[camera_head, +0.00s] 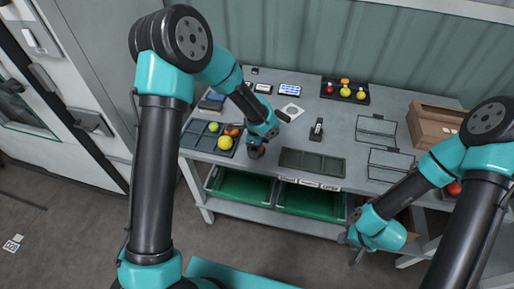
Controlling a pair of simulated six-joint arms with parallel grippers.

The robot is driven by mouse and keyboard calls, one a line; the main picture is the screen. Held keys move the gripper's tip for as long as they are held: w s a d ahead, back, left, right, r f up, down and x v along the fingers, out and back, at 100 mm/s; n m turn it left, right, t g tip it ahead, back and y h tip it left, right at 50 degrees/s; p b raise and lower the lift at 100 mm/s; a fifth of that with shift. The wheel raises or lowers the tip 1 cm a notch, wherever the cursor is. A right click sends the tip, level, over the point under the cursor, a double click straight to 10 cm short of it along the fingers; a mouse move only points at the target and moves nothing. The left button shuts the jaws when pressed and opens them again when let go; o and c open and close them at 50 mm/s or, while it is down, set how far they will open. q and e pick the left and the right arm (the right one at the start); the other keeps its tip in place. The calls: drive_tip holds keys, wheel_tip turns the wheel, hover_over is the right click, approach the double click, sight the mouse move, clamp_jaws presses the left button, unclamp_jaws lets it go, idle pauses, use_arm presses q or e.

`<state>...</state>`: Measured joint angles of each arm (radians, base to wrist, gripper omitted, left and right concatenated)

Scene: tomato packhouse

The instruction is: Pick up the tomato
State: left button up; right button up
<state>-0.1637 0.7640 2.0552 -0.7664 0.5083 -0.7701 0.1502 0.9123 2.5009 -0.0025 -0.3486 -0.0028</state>
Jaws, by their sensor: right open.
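A dark red tomato (257,152) is partly hidden under my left gripper (257,146), beside the left tray. The gripper is right at it, but whether the fingers are closed on it cannot be told. My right gripper (352,250) is open, in front of the table's front edge and away from the tomatoes. A grey tray (196,143) at the left holds a large yellow tomato (225,143), a green one (213,127) and small orange ones (233,131). Another red tomato (453,188) is partly hidden by my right arm.
A black tray (331,95) with several red, orange and yellow tomatoes sits at the back. A dark divided tray (312,163) lies at the front middle. Green bins (240,187) sit below the tabletop.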

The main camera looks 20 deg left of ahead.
use_arm(q)
drive_tip(key=shift+c, duration=0.4)
drive_tip(key=c, duration=0.7)
drive_tip(key=shift+r, duration=0.15)
drive_tip(key=shift+r, duration=1.6)
drive_tip(key=s+d, duration=0.1)
drive_tip(key=s, duration=0.4)
drive_tip(key=s+d+r, duration=0.1)
drive_tip(key=s+d, duration=0.1)
drive_tip(key=s, duration=0.3)
drive_tip(key=s+d, duration=0.1)
drive_tip(key=s, duration=0.4)
drive_tip(key=shift+s+d+r, duration=0.2)
drive_tip(key=shift+r, duration=0.05)
